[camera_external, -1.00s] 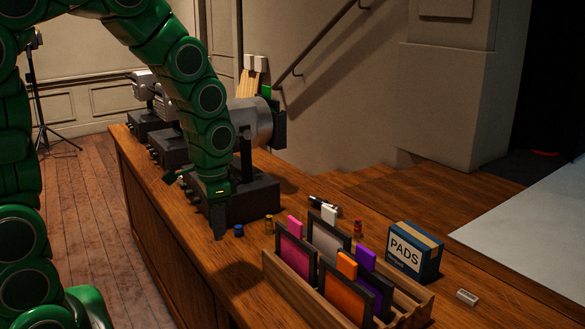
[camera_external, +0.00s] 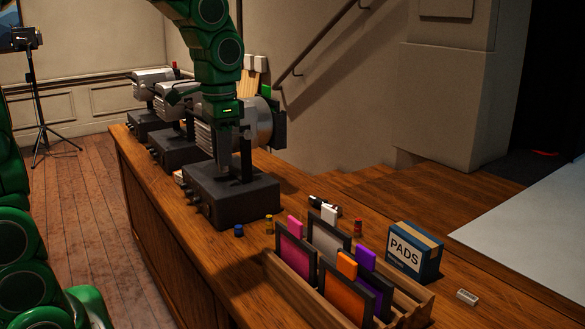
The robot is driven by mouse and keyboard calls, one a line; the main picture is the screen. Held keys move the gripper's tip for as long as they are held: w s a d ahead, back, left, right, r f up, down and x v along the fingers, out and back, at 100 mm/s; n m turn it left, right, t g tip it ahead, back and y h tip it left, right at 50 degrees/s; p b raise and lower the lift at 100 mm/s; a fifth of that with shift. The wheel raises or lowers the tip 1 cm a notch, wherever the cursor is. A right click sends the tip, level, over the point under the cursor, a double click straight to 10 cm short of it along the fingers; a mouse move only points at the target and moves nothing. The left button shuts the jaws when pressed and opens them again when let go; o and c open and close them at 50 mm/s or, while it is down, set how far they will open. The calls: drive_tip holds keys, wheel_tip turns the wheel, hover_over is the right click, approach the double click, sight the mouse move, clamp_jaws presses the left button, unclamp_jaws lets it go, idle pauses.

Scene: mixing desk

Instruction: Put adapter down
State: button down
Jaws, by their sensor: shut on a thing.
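My gripper (camera_external: 221,150) points down over the nearest dark lamp base (camera_external: 228,190), in front of the grey lamp housing. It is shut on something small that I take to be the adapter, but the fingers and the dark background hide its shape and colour. I cannot tell whether the fingertips touch the base or only pass in front of it. A small blue cylinder (camera_external: 238,231) and a small yellow cylinder (camera_external: 268,224) stand on the desk in front of the base. A small red cylinder (camera_external: 358,227) stands farther right.
The wooden desk (camera_external: 190,235) carries several lamps in a row at the left. A wooden rack (camera_external: 410,311) with coloured panels stands at the front right, beside the PADS box (camera_external: 414,253). Bare desk shows left of the rack.

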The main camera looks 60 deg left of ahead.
drive_tip(key=w+d+r+n, duration=0.1)
drive_tip(key=w+d, duration=0.2)
drive_tip(key=w, duration=0.3)
drive_tip(key=w+d+n, duration=0.1)
drive_tip(key=w+d, duration=0.2)
drive_tip(key=w, duration=0.3)
drive_tip(key=n, duration=0.1)
hover_over(414, 238)
drive_tip(key=shift+f, duration=8.05)
drive_tip(key=shift+w+f, duration=0.15)
drive_tip(key=shift+f, duration=1.55)
drive_tip(key=shift+f, duration=0.1)
